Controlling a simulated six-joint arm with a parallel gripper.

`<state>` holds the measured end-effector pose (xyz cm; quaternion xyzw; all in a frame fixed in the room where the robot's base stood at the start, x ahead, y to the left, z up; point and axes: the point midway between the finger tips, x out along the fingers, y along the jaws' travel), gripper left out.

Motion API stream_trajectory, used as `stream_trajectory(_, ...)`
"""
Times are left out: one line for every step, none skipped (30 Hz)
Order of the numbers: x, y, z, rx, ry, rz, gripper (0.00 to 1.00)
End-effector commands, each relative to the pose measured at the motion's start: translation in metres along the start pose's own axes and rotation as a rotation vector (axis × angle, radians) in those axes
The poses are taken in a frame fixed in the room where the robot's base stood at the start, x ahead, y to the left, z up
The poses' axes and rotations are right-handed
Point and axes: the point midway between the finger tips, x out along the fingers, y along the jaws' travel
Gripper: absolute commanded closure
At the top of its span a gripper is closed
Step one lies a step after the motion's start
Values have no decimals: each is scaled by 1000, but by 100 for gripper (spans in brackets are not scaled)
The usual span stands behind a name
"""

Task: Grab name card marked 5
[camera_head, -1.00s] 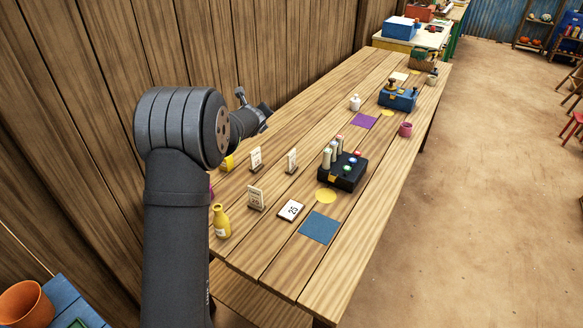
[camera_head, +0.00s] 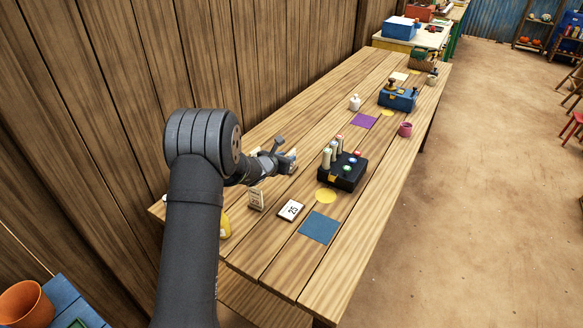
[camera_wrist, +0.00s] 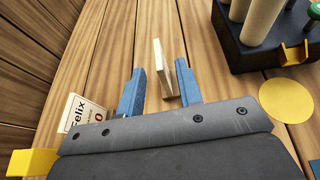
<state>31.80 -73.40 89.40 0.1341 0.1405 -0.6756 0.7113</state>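In the wrist view a thin upright card on a stand (camera_wrist: 164,68) shows nearly edge-on, so its mark cannot be read. My gripper (camera_wrist: 160,74) is open, with its blue fingers on either side of the card's near part. In the head view my gripper (camera_head: 284,160) mostly hides this card. A second card (camera_wrist: 82,118), reading "Felix" with a partly covered number ending in 0, stands to the left of my gripper. Another upright card (camera_head: 256,200) stands nearer in the head view, its number too small to read. A flat card (camera_head: 290,210) reads 25.
A black box with several cylinders (camera_head: 342,171) stands right of my gripper. A yellow disc (camera_head: 326,196) and a blue square (camera_head: 320,228) lie on the table nearby. The plank wall (camera_head: 110,90) runs along the left.

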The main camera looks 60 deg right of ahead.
Motion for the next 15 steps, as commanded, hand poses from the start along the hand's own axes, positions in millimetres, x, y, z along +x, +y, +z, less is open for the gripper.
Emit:
stream_trajectory(2,0,-7,-1,3,0,67)
stream_trajectory(4,0,-12,-2,4,0,67)
stream_trajectory(11,0,-9,0,1,-1,67)
stream_trajectory(16,0,-9,1,1,-1,67)
stream_trajectory(21,0,-9,1,2,-1,67)
stream_trajectory(27,-1,-9,0,2,0,67)
stream_trajectory(32,-1,-9,0,1,0,67)
stream_trajectory(36,-1,-9,0,1,-1,67)
stream_trajectory(40,-1,-9,0,2,-1,67)
stream_trajectory(43,0,-8,0,1,0,67)
stream_trajectory(46,0,-9,0,2,0,67)
stream_trajectory(49,0,-9,0,2,1,67)
stream_trajectory(51,0,-9,-1,2,1,67)
stream_trajectory(52,0,-8,-1,2,1,67)
stream_trajectory(53,0,-8,-2,2,1,67)
